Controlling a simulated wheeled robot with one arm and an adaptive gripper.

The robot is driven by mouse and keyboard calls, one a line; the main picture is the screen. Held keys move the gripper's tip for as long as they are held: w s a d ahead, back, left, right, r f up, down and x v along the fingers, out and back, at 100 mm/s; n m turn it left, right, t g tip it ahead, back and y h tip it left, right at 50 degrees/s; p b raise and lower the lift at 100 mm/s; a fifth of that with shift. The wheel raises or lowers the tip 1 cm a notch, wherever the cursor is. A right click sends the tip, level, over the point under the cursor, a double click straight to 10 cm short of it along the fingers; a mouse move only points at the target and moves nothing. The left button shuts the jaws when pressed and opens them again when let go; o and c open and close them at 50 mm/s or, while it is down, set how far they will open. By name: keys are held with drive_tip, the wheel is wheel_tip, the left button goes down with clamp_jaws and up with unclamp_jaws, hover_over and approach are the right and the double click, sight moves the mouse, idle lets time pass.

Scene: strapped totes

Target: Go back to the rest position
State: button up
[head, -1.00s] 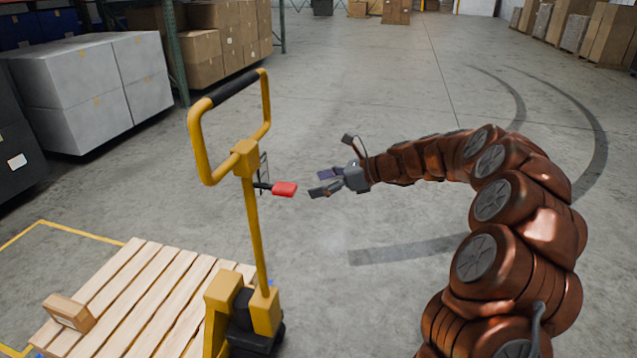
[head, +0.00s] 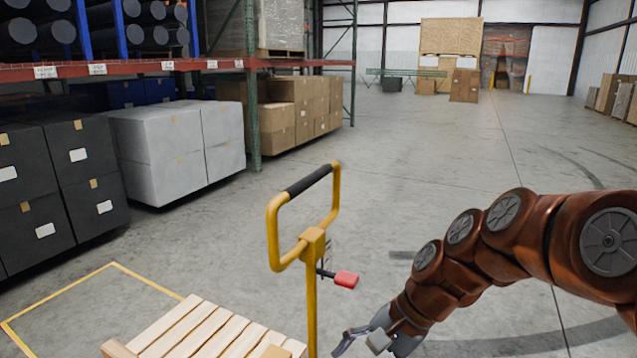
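My gripper (head: 362,343) is at the bottom centre of the head view, at the end of my copper-coloured arm. Its fingers are spread apart, with nothing visible between them. It is just right of the yellow pole of a pallet jack (head: 312,290) and below the jack's red lever (head: 346,280). The gripper appears apart from the lever. The lower edge of the picture cuts off part of the gripper.
A wooden pallet (head: 190,335) lies at the lower left beside a yellow floor line (head: 60,290). Black boxes (head: 60,190), white boxes (head: 185,150) and a loaded rack (head: 150,66) stand on the left. Open concrete floor (head: 440,160) lies behind the jack and to the right.

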drive_tip(key=s+d+n+h+p, duration=0.1)
drive_tip(key=s+d+n+h, duration=0.1)
drive_tip(key=s, duration=0.4)
drive_tip(key=s+d+n+h+p, duration=0.1)
drive_tip(key=s+d+n+h, duration=0.1)
drive_tip(key=s+d, duration=0.3)
drive_tip(key=s+d+n+g+h+p, duration=0.1)
drive_tip(key=s+d+n, duration=0.3)
drive_tip(key=s, duration=0.4)
drive_tip(key=shift+s+d+f+h+p, duration=0.2)
drive_tip(key=shift+s+f+h+p, duration=0.15)
drive_tip(key=shift+h, duration=0.45)
